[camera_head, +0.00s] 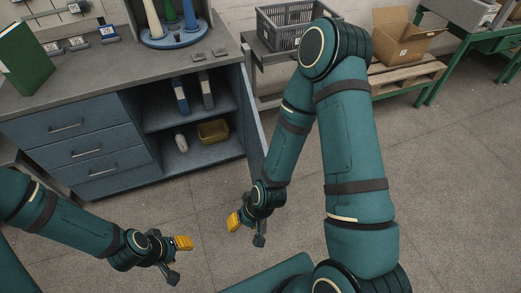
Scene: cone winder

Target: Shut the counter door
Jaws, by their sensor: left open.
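The counter (60,108) is a blue cabinet with a grey top, at the upper left. Its door (251,120) is a blue panel at the right end of the open shelf compartment. The door stands open, swung out toward me and seen nearly edge-on; its lower part is close to my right arm. My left gripper (179,260) is open and empty over the floor in front of the drawers and the compartment. My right gripper (246,232) has its fingers apart and empty, in front of the door's lower end.
The compartment holds binders (181,96), a yellow bin (213,131) and a small white item (181,142). Cones stand on a blue round base (174,38) on top. A grey crate (292,25) and a cardboard box (404,36) are at the back. Floor before the counter is clear.

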